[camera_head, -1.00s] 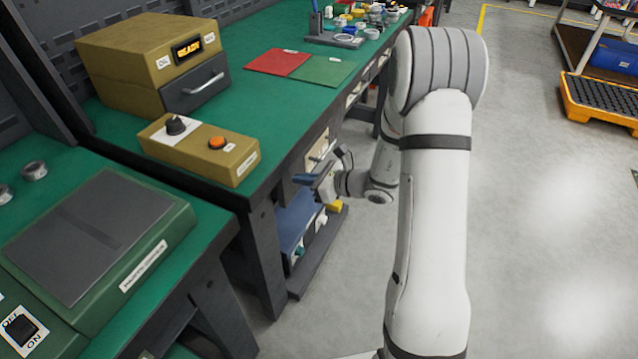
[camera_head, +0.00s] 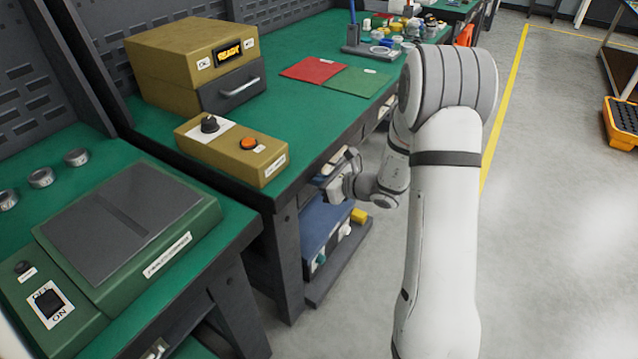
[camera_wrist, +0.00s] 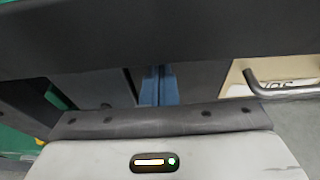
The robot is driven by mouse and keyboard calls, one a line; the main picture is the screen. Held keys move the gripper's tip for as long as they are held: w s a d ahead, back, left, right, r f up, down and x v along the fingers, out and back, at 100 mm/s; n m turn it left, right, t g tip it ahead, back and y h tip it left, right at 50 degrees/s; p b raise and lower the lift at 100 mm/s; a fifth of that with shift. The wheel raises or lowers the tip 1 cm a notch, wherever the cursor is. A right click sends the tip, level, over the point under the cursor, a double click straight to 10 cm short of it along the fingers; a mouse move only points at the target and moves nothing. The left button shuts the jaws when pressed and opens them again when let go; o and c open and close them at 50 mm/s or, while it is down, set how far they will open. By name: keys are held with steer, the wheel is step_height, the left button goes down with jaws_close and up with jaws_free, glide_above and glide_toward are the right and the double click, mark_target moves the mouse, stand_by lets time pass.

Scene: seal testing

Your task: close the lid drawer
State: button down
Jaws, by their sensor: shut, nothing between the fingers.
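A pale drawer front (camera_head: 333,165) with a metal handle shows under the green bench edge, partly hidden by my gripper and wrist. I cannot read a label that names it the lid drawer, nor tell how far out it stands. In the wrist view a pale drawer front (camera_wrist: 238,78) with a bent metal handle (camera_wrist: 285,90) is at the right, with dark, partly cut-off lettering. My gripper (camera_head: 322,182) is low beside the bench front, just below the drawer. In the wrist view its blue fingers (camera_wrist: 158,85) are together and empty, left of the handle. Contact with the drawer cannot be told.
A yellow button box (camera_head: 233,150) and a tester marked READY (camera_head: 165,75) stand on the green bench (camera_head: 310,120). A lower shelf (camera_head: 345,260) holds blue and yellow items.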

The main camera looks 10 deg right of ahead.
steer(key=shift+w+a+r, duration=0.1)
steer(key=shift+a+r, duration=0.1)
steer(key=shift+a, duration=0.05)
